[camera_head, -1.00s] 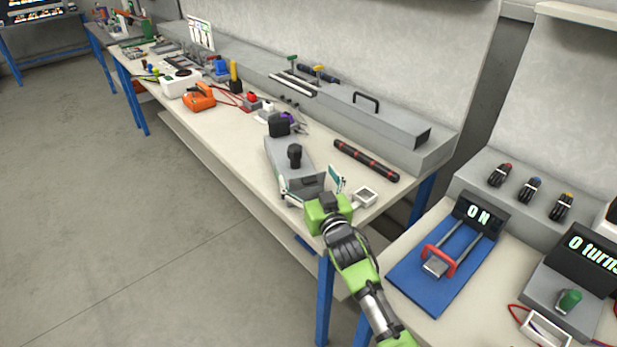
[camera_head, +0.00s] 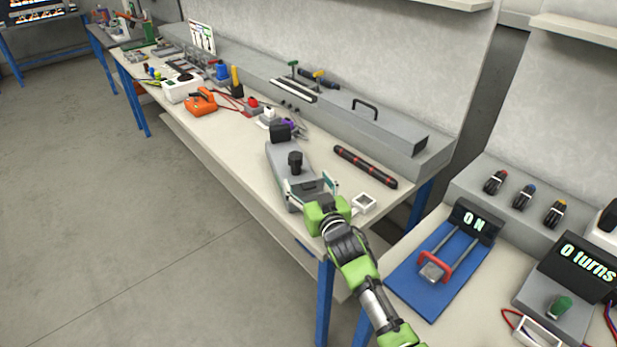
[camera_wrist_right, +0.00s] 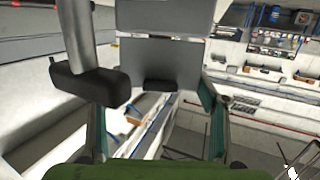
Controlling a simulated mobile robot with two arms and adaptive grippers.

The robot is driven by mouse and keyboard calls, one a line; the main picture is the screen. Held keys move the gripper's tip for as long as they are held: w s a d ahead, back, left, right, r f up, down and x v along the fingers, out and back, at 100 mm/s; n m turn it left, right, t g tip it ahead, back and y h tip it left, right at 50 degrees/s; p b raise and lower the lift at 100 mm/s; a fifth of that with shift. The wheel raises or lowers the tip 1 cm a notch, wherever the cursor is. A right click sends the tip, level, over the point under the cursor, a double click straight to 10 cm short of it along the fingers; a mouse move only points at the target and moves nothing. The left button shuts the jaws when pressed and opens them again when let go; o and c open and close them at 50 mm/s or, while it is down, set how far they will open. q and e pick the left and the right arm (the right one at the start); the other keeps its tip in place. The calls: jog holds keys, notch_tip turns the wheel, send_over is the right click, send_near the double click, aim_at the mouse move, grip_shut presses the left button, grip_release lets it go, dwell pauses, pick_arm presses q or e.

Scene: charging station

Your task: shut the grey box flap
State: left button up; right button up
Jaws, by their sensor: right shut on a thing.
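The grey box (camera_head: 285,165) stands near the front end of the long workbench, with a black knob (camera_head: 295,160) on top. Its grey flap (camera_head: 312,187), with a small dark handle, is at the end facing me. My right gripper (camera_head: 312,188) is at this end, its two fingers at either side of the flap and shut on it. In the right wrist view the flap (camera_wrist_right: 160,62) is a grey panel with a black handle at its lower edge, between the fingers (camera_wrist_right: 158,120). The green gripper body hides part of the box's near end. My left gripper is not in view.
A black and red rod (camera_head: 365,167) and a small white frame (camera_head: 364,203) lie right of the box. An orange tool (camera_head: 202,102) lies farther back. A second bench with a blue slider board (camera_head: 425,285) stands at lower right. The floor at left is clear.

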jog(key=g+p, duration=0.1)
jog(key=p, duration=0.1)
jog(key=w+g+p, duration=0.1)
jog(key=p, duration=0.2)
jog(key=r+g+p, duration=0.1)
jog(key=p, duration=0.1)
jog(key=shift+w+a+g+h+p, duration=0.2)
jog(key=shift+w+g+h+p, duration=0.1)
jog(key=shift+w+h, duration=0.1)
jog(key=shift+w+f+g+p, duration=0.25)
jog(key=shift+g+p, duration=0.25)
jog(key=shift+p, duration=0.15)
jog(key=shift+w+a+f+g+h+p, duration=0.15)
jog(key=shift+f+g+h+p, duration=0.15)
jog(key=shift+g+p, duration=0.25)
